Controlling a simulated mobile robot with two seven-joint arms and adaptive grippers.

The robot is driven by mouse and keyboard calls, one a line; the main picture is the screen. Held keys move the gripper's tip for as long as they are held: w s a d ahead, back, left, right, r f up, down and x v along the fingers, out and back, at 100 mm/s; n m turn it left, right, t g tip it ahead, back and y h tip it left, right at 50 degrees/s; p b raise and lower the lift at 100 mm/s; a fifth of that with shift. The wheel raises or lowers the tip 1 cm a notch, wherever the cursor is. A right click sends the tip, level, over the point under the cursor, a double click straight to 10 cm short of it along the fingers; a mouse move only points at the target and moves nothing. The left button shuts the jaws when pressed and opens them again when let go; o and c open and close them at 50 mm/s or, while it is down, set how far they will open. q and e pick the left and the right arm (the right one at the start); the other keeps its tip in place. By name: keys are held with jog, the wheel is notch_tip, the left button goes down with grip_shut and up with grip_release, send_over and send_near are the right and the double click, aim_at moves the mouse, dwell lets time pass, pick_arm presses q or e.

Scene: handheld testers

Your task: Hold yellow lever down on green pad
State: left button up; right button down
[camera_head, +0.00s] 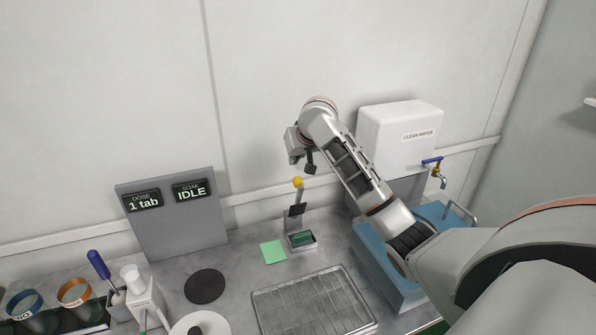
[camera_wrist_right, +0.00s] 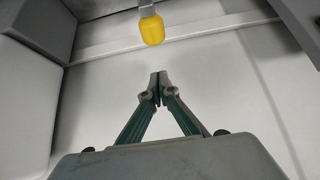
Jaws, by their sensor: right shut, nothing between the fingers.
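The yellow knob (camera_head: 298,182) tops an upright lever on a small stand at the back of the counter. A dark green pad (camera_head: 302,238) sits in the stand's base, and a light green square (camera_head: 273,252) lies flat just left of it. The lever's stem is raised above the base. My right gripper (camera_head: 310,168) is close to the knob, slightly above and right of it in the head view. In the right wrist view its fingertips (camera_wrist_right: 157,76) are together and empty, with the yellow knob (camera_wrist_right: 152,30) beyond them and apart. My left gripper is not in view.
A blue basin (camera_head: 380,262) and a white water tank (camera_head: 401,135) with a tap stand to the right. A metal grid tray (camera_head: 312,303) lies in front. A grey display panel (camera_head: 172,215) reads "1 tab" and "IDLE". A black disc (camera_head: 205,286) lies left.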

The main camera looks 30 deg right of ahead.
jog(key=s+f, duration=0.2)
jog(key=s, duration=0.1)
jog(key=shift+a+f, duration=0.1)
jog(key=shift+a, duration=0.25)
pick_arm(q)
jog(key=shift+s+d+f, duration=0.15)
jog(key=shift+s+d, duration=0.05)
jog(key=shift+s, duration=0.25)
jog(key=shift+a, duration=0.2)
pick_arm(e)
jog(key=shift+s, duration=0.1)
